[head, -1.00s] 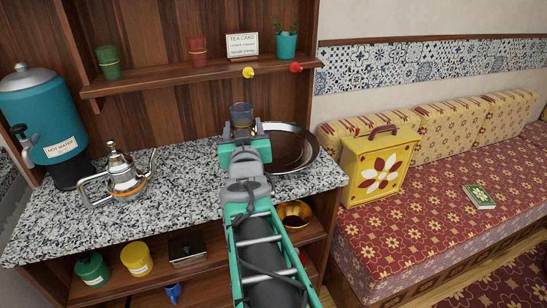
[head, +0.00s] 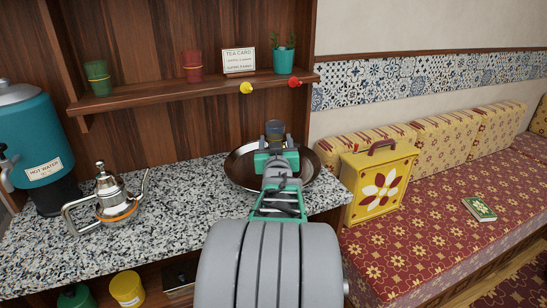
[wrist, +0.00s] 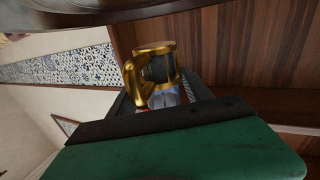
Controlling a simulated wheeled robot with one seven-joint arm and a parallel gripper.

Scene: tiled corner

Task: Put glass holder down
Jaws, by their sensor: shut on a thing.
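My gripper (head: 275,143) is shut on the glass holder (head: 275,137), which shows as a small dark-and-gold cup beyond the fingers. In the wrist view the holder (wrist: 150,50) is gold with a looped handle, and my gripper (wrist: 160,100) closes at its near side. In the head view the holder lines up with the back part of the round metal tray (head: 236,172) on the counter. I cannot tell whether it touches the tray. My arm hides the tray's middle and front.
The speckled counter (head: 175,205) has free room left of the tray. A silver teapot (head: 112,205) and a teal hot water urn (head: 35,130) stand farther left. A shelf (head: 180,93) with cups runs above. A yellow flowered box (head: 378,180) stands right of the counter.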

